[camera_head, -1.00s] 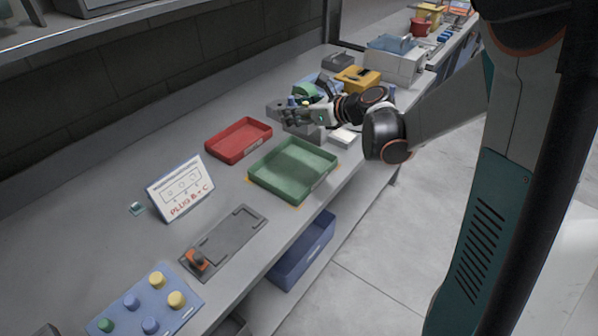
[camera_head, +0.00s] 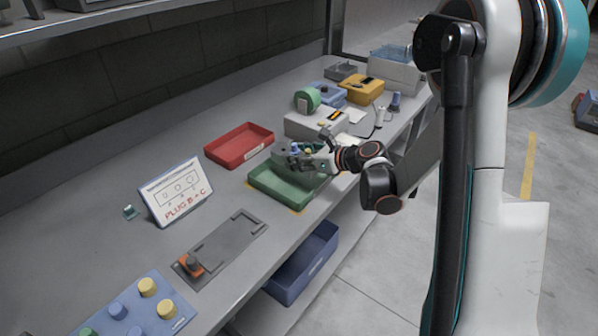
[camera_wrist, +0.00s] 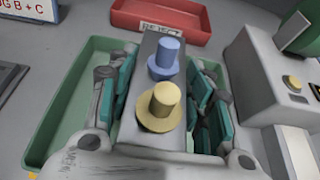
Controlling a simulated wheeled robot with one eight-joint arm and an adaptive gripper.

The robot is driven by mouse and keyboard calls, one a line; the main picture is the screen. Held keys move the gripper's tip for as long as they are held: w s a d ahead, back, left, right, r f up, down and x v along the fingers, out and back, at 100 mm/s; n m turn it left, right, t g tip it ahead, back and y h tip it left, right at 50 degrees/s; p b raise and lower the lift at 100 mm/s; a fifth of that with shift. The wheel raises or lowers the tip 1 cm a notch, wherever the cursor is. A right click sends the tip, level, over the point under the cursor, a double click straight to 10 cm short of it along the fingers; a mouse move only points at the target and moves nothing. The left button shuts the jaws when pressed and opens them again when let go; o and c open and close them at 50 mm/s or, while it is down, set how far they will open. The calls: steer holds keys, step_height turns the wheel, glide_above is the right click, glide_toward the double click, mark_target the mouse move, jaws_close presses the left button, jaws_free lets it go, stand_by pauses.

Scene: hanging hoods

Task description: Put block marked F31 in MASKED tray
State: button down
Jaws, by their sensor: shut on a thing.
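My gripper (camera_head: 297,156) is shut on a grey block (camera_wrist: 143,138) that carries a blue peg (camera_wrist: 164,58) and a yellow peg (camera_wrist: 161,105). The teal finger pads press on the block's two sides in the wrist view, with my gripper around it (camera_wrist: 161,88). No F31 mark is readable on the block. In the head view the gripper and block are above the far part of the green tray (camera_head: 283,195). The tray also shows below the block in the wrist view (camera_wrist: 52,125). Its front label is not readable.
A red tray (camera_head: 239,146) stands behind the green one; its label reads REJECT (camera_wrist: 160,29). A white box (camera_head: 310,124) with a green reel (camera_head: 307,99) is to the right.

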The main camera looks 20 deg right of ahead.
step_height(320, 180, down, 4)
steer(key=shift+f+b, duration=0.15)
steer(key=shift+b, duration=0.75)
steer(key=c, duration=0.8)
jaws_free()
steer(key=p+v, duration=0.3)
steer(key=v, duration=0.9)
steer(key=shift+s+d+p, duration=0.1)
steer(key=shift+p, duration=0.2)
